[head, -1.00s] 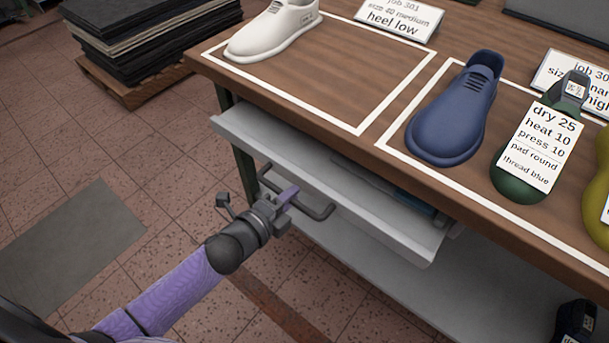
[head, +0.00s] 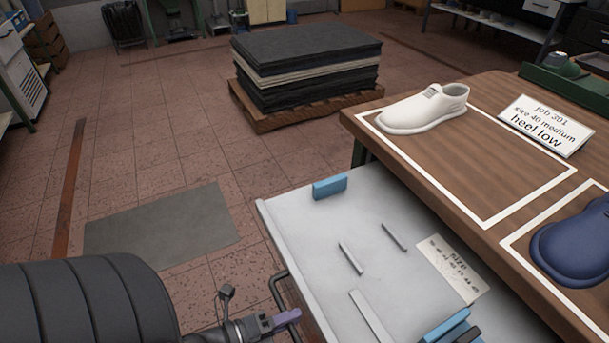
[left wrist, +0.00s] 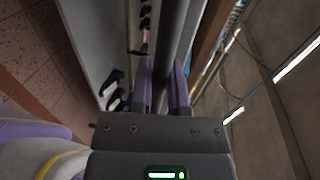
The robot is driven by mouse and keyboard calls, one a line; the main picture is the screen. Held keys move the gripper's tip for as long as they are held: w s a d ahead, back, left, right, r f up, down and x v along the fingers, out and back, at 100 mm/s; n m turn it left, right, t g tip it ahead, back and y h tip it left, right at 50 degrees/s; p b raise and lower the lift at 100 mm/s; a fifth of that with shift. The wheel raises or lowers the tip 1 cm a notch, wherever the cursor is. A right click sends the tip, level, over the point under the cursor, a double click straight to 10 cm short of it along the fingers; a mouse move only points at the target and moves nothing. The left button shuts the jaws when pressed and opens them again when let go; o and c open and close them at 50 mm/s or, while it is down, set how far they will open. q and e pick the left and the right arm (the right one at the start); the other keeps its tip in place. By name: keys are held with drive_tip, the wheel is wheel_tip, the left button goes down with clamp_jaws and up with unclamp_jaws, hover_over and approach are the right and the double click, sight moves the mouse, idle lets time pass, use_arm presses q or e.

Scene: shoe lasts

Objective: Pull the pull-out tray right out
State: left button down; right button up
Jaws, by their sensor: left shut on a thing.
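The pull-out tray (head: 335,240) is a pale grey shallow drawer. It now sticks far out from under the wooden bench top, with its inside bare to view. Its dark bar handle (head: 276,291) runs along the front side and also shows as a dark bar in the left wrist view (left wrist: 178,40). My left gripper (head: 284,319) is at the handle, low in the head view. In the left wrist view, its purple fingers (left wrist: 165,85) are on either side of the bar and shut on it. My right gripper is not in view.
The tray holds a blue block (head: 330,187), thin grey strips, a size card (head: 453,268) and more blue pieces. A white shoe (head: 425,110) and a blue shoe (head: 575,245) stand on the bench (head: 455,165). The floor left of the tray is clear around a grey mat (head: 160,232).

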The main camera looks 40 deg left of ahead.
use_arm(q)
drive_tip(key=shift+s, duration=0.25)
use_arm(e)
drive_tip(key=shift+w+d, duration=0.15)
use_arm(q)
drive_tip(key=c, duration=0.7)
unclamp_jaws()
drive_tip(key=shift+o, duration=0.3)
drive_tip(key=p+v, duration=0.1)
drive_tip(key=v, duration=0.9)
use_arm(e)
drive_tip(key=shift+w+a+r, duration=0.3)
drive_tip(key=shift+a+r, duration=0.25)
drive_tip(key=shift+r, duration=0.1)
use_arm(q)
drive_tip(key=shift+w+f, duration=0.1)
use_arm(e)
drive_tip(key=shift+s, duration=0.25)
